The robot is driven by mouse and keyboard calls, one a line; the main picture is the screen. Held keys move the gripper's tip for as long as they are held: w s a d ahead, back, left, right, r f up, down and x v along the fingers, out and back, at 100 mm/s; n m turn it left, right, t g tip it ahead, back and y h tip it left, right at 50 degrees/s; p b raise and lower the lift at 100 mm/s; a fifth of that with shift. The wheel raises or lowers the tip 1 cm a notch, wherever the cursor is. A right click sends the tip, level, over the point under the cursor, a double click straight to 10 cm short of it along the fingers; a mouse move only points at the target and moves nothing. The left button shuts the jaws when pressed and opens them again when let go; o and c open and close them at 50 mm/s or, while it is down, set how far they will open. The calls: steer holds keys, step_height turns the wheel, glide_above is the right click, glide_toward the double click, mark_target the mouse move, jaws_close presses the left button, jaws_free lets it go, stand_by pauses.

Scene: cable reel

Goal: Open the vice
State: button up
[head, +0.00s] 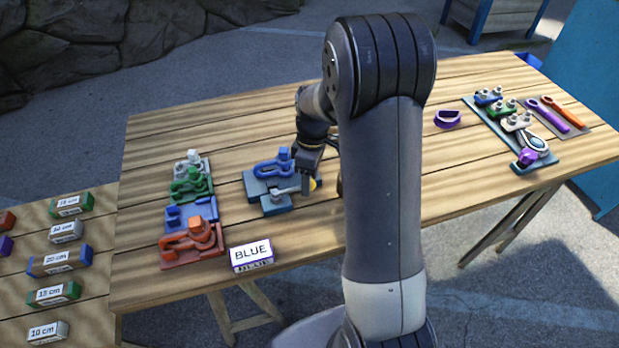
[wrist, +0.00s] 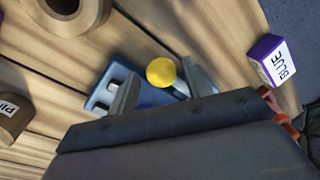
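The vice (head: 256,188) is a blue-grey block on the middle of the wooden table, with a blue clamp-like piece (head: 272,167) on it. A light grey lever (head: 288,191) runs along its front to a yellow knob (head: 313,184). My gripper (head: 307,180) points down at the knob end of the lever. In the wrist view, the yellow knob (wrist: 161,72) lies between my two open fingers (wrist: 160,88), with a gap visible on each side. Part of the blue vice (wrist: 150,95) shows behind the fingers. I cannot tell the exact finger height against the knob.
A BLUE label block (head: 251,254) stands in front. Coloured fixtures (head: 190,214) line the left side. A tool board (head: 539,163) and purple ring (head: 447,118) are at right. Brown round objects (wrist: 68,12) stand beside the vice in the wrist view.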

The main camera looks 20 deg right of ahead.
steer(key=shift+o, duration=0.3)
step_height(320, 180, up, 11)
steer(key=w+d, duration=0.1)
steer(key=shift+w+f+b, duration=0.2)
steer(key=shift+w+b, duration=0.15)
steer(key=shift+b, duration=0.05)
steer(key=shift+d+f, duration=0.1)
steer(key=f, duration=0.3)
steer(key=s+f, duration=0.1)
steer(key=f, duration=0.3)
steer(key=a+f, duration=0.1)
steer(key=f, duration=0.2)
steer(key=shift+s+a+f+p, duration=0.1)
steer(key=shift+s+f+p, duration=0.2)
steer(key=shift+s+p, duration=0.1)
steer(key=shift+s+m, duration=0.25)
steer(key=shift+m, duration=0.05)
steer(key=shift+w, duration=0.15)
